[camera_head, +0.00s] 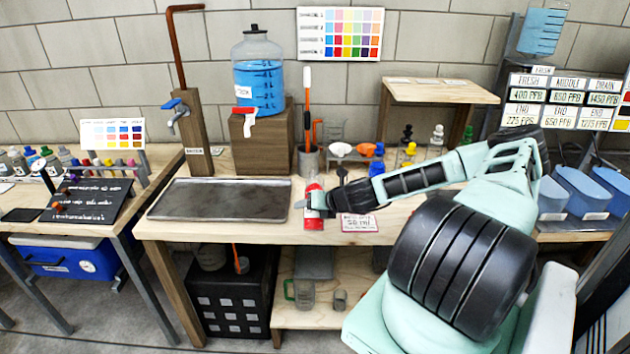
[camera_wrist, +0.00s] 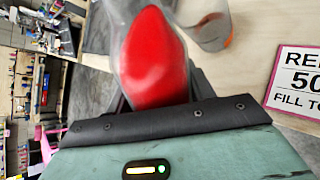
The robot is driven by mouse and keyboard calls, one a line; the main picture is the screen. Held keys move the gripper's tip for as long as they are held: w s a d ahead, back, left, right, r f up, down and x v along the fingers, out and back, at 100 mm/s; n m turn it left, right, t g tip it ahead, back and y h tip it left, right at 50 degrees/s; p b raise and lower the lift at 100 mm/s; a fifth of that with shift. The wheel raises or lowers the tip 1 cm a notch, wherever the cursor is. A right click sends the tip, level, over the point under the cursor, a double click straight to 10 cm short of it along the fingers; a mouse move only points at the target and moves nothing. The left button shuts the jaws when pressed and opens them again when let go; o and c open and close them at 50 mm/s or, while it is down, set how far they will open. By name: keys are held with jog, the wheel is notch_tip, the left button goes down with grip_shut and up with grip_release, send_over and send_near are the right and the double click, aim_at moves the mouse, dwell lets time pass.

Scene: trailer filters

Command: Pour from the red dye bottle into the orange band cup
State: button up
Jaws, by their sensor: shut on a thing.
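The red dye bottle (camera_head: 314,222) has a clear top and red contents, and it stands near the front edge of the middle bench in the head view. My gripper (camera_head: 312,204) is shut around its middle. In the wrist view the red bottle (camera_wrist: 153,62) fills the space between the dark fingers. A clear cup (camera_wrist: 204,22) with a bit of orange on its edge lies just beyond the bottle, partly cut off by the top of the picture. I cannot make this cup out in the head view. Whether the bottle touches the bench is unclear.
A pink-edged card (camera_head: 358,223) reading 50 ml lies right of the bottle. A grey metal tray (camera_head: 220,200) is to the left. Behind stand a blue water jug (camera_head: 258,85) on a wooden block, a grey holder (camera_head: 310,160) with an orange-handled tool, and small funnels.

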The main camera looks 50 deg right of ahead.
jog(key=shift+s+a+r+m+g+y+p, duration=0.25)
jog(key=shift+r+g+y+p, duration=0.3)
jog(key=shift+p, duration=0.85)
jog(key=shift+s+a+r+m+g+y+p, duration=0.25)
jog(key=shift+r+p, duration=0.35)
jog(key=shift+p, duration=0.8)
dwell(1.4)
jog(key=shift+s+a+m+g+y+p, duration=0.1)
jog(key=shift+a+m+g+y+p, duration=0.15)
jog(key=shift+g+y+p, duration=0.55)
dwell(1.6)
jog(key=shift+d+r+m+p, duration=0.1)
jog(key=shift+r+m+p, duration=0.2)
jog(key=shift+p, duration=1)
